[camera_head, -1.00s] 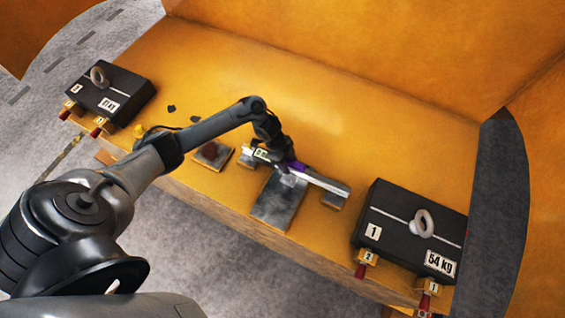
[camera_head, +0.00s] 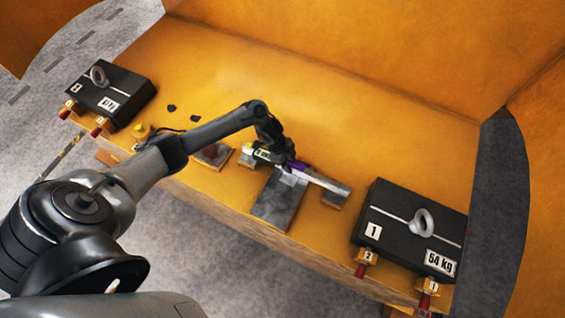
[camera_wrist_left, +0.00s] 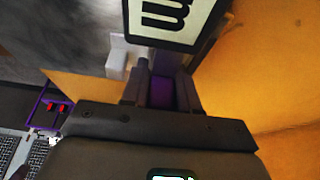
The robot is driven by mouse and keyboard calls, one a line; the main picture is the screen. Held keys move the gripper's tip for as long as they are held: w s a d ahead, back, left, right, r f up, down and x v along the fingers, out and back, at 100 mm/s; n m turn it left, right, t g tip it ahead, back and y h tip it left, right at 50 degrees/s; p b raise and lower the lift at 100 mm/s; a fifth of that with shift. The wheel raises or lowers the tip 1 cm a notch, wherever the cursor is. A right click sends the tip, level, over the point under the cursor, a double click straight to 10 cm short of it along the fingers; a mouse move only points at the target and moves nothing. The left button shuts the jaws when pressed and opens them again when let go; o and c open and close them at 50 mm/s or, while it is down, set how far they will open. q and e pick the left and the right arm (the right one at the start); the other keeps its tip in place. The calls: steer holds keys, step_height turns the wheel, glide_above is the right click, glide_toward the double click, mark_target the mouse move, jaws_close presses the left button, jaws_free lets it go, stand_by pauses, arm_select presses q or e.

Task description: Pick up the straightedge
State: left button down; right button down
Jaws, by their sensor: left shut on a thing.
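The straightedge (camera_head: 328,183) is a long pale bar with a purple band, lying slantwise over the grey plates near the front of the yellow bench. My left gripper (camera_head: 291,166) is shut on it at the purple band. In the left wrist view, my left gripper's fingers (camera_wrist_left: 162,90) stand on both sides of the purple part (camera_wrist_left: 161,94). The arm hides part of the bar. Whether the bar touches the plates is hard to tell. My right gripper is not in view.
A large grey plate (camera_head: 275,208) and a small grey block (camera_head: 334,200) lie under and beside the bar. Black castings stand at the left (camera_head: 125,85) and right (camera_head: 400,255). Dark flat pieces (camera_head: 171,108) lie at the left. The bench behind the arm is clear.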

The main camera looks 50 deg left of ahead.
arm_select(q)
steer(key=shift+r, duration=0.2)
steer(key=shift+r, duration=0.45)
step_height(320, 180, up, 27)
steer(key=p, duration=0.2)
stand_by(0.6)
